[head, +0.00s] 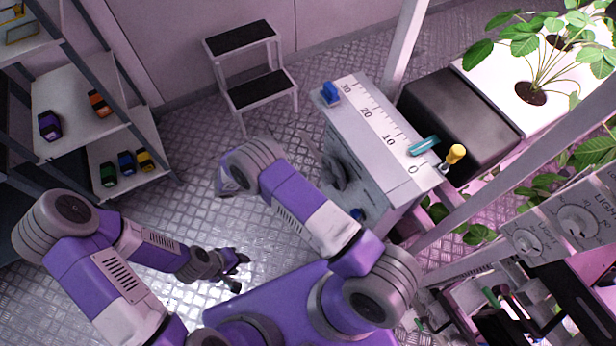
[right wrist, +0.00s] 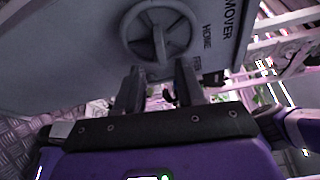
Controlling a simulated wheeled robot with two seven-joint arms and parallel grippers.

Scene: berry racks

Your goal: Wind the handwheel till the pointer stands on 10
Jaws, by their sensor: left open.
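A grey cabinet (head: 375,135) carries a white scale (head: 372,115) marked 30, 20, 10 and 0 on its top. A teal pointer (head: 424,146) lies across the scale's edge between 10 and 0. The grey handwheel (head: 335,172) is on the cabinet's side, partly hidden by my right arm. In the right wrist view the handwheel (right wrist: 182,36) shows with its spokes and hub. My right gripper (right wrist: 160,72) is open, its fingertips by the wheel's lower rim; contact cannot be told. My left gripper (head: 238,272) is open and empty above the floor.
A blue block (head: 331,92) sits near the 30 end. A yellow-topped knob (head: 455,153) stands beside the pointer. A step stool (head: 250,68) is behind. A shelf rack (head: 85,105) with coloured items stands at left. A dark box (head: 460,118) and potted plant (head: 535,75) are at right.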

